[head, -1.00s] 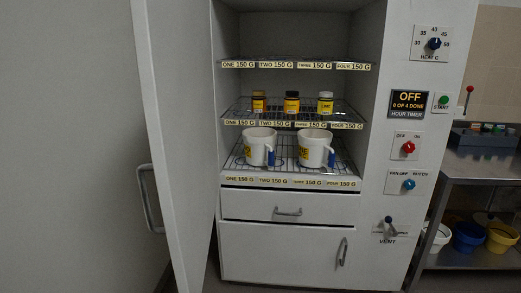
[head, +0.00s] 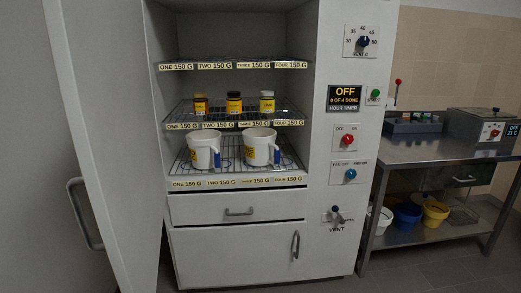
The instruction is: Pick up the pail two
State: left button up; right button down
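Two white pails with yellow labels and blue handles stand on the lowest wire shelf of the open cabinet. The left pail (head: 203,151) stands behind the "TWO" part of the shelf strip. The right pail (head: 259,147) stands further right, behind the "THREE" part. The writing on the pails is too small to read, so I cannot tell which is pail two. Neither gripper shows in the head view.
The open cabinet door (head: 105,150) stands at left. Three small jars, the middle one being this jar (head: 234,103), sit on the middle shelf. The control panel (head: 345,98) reads OFF. A steel table (head: 425,150) at right has white, blue and yellow buckets (head: 434,213) beneath.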

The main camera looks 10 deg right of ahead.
aim_at(204, 144)
jog(key=z, duration=0.3)
jog(key=i, duration=0.3)
jog(key=z, duration=0.9)
jog(key=i, duration=0.95)
jog(key=u, duration=0.4)
jog(key=i, duration=0.85)
jog(key=u, duration=0.8)
